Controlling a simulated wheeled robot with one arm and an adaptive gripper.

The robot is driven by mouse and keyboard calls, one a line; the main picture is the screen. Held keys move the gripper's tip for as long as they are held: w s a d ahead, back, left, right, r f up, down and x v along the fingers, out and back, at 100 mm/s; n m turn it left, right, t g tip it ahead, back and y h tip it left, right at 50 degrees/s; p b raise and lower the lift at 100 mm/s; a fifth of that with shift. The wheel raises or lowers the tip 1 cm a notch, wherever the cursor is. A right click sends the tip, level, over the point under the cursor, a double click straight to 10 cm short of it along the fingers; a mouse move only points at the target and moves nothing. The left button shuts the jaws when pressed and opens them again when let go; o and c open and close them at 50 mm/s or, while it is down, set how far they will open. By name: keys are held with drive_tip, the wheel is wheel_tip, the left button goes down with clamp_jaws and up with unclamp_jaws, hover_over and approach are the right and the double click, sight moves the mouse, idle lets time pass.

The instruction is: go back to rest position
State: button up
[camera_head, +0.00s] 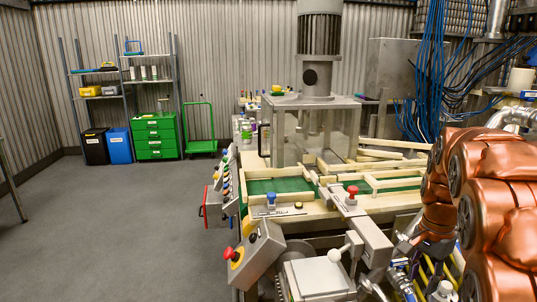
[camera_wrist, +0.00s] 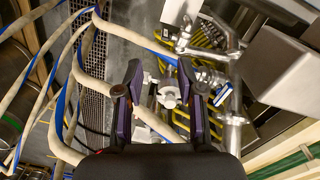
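My gripper (camera_wrist: 161,75) shows in the wrist view with its two dark purple fingers spread apart. Nothing is held between them. Behind the gap are a pale round fitting (camera_wrist: 169,97), metal pipes and yellow coils. I cannot tell the distance from the fingers to these parts. The gripper is not visible in the head view. The can seamer (camera_head: 318,135) stands in the middle of the head view, with green conveyor belts (camera_head: 280,186) and a red button (camera_head: 353,190) at its front.
A control box with a red knob (camera_head: 235,256) juts out at the machine's front left. Blue cables (camera_head: 430,75) hang at the right. Beige hoses (camera_wrist: 84,70) and a metal box (camera_wrist: 280,65) flank the fingers. The grey floor (camera_head: 120,230) at left is clear, before a green drawer cabinet (camera_head: 155,136).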

drive_tip(key=s+a+n+p, duration=0.1)
drive_tip(key=s+a+n, duration=0.3)
drive_tip(key=s, duration=0.5)
drive_tip(key=s+a+f+n+g, duration=0.1)
drive_tip(key=s+a+n, duration=0.3)
drive_tip(key=s+a, duration=0.3)
drive_tip(key=s+a+f+n+p, duration=0.1)
drive_tip(key=s+a+n, duration=0.3)
drive_tip(key=s, duration=0.7)
drive_tip(key=shift+a+n+p, duration=0.3)
drive_tip(key=shift+a+p, duration=0.05)
drive_tip(key=shift+a, duration=0.35)
drive_tip(key=shift+d+f, duration=0.1)
